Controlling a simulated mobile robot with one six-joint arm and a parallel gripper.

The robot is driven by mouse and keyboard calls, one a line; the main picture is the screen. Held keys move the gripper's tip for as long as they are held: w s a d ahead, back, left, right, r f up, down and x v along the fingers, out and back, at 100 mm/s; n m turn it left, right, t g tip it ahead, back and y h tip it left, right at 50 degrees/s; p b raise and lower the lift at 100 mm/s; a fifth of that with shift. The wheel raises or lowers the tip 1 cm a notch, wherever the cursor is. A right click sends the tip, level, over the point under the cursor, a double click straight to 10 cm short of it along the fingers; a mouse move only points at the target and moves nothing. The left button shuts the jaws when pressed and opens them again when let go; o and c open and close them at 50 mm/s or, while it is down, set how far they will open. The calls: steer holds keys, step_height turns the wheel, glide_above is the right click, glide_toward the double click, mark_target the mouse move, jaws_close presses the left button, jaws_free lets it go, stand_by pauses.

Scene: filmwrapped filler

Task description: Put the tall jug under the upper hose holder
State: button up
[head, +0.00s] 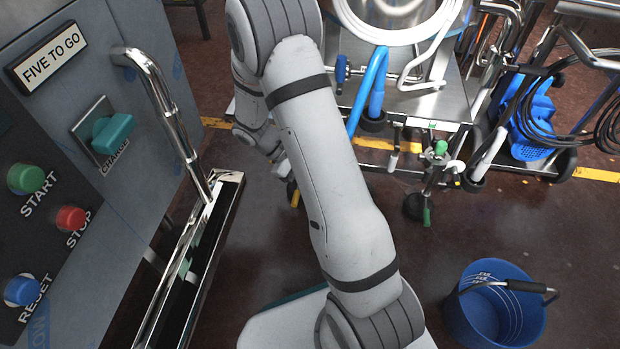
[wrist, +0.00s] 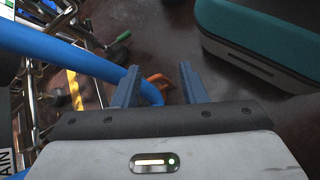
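I cannot make out a tall jug in either view, nor tell which part is the upper hose holder. A blue hose (head: 369,88) hangs from a metal trolley in the head view. In the wrist view a thick blue hose (wrist: 60,48) runs in from the left and bends down by the left finger. My gripper (wrist: 156,84) is open, its two fingers well apart. A small orange thing (wrist: 158,79) shows beyond the gap; I cannot tell what it is. I see nothing clearly held. In the head view my arm hides most of the gripper.
The metal trolley (head: 420,103) carries a white coiled hose (head: 432,50). A blue bucket (head: 488,315) stands on the floor at lower right. A machine panel (head: 60,150) with buttons and a chrome rail (head: 172,115) fills the left. Floor between trolley and bucket is mostly clear.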

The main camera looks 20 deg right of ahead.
steer(key=s+a+r+m+t+y, duration=0.3)
steer(key=s+r, duration=0.3)
steer(key=r, duration=0.2)
steer(key=s+a+r+m+t+y, duration=0.3)
steer(key=s+r+y, duration=0.2)
steer(key=s+r, duration=0.2)
step_height(320, 180, up, 2)
steer(key=shift+a+r+t, duration=0.15)
steer(key=shift+a+t, duration=0.25)
